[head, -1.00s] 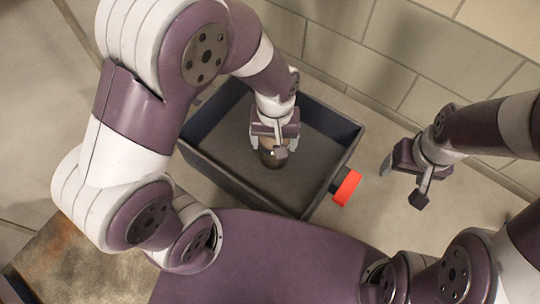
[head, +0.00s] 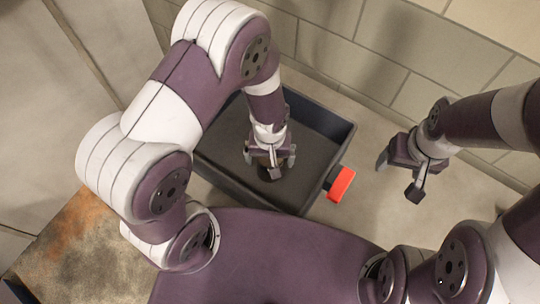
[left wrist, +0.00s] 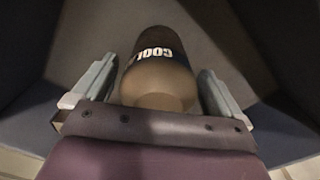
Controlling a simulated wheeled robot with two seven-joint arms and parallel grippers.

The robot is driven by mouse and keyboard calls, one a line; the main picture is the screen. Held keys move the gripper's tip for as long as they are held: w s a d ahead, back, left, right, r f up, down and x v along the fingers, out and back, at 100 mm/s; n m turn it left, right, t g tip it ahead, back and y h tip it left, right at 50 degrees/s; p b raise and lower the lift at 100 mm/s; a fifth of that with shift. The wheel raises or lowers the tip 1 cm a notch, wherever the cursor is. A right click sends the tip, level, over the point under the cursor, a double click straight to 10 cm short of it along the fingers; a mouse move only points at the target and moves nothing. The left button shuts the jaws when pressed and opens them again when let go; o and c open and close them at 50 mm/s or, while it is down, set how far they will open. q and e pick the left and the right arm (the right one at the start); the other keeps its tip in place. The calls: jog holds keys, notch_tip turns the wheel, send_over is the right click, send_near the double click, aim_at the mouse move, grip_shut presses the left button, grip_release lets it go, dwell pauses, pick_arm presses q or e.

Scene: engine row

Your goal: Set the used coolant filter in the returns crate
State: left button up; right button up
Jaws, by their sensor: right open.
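The used coolant filter (left wrist: 158,80) is a brown and dark cylinder with white "COOL" lettering in the left wrist view. In the head view the filter (head: 271,173) shows below my left gripper (head: 270,160), inside the dark grey crate (head: 330,126). The fingers of my left gripper (left wrist: 158,92) stand wide on either side of the filter, with narrow gaps, so it looks open around it. The filter's lower end is at or close to the crate floor; contact is hard to tell. My right gripper (head: 399,178) is open and empty, right of the crate.
A brown, stained surface (head: 75,250) lies at the lower left.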

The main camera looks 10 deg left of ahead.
pick_arm(q)
jog(key=shift+r, duration=0.4)
notch_tip(320, 180, up, 11)
jog(key=shift+r+b, duration=0.1)
jog(key=shift+b, duration=0.65)
jog(key=s+a+r+m+t, duration=0.1)
jog(key=s+a+r+m, duration=0.1)
jog(key=a, duration=0.6)
jog(key=shift+s+a+r, duration=0.2)
jog(key=shift+s+a, duration=0.1)
jog(key=shift+s, duration=0.05)
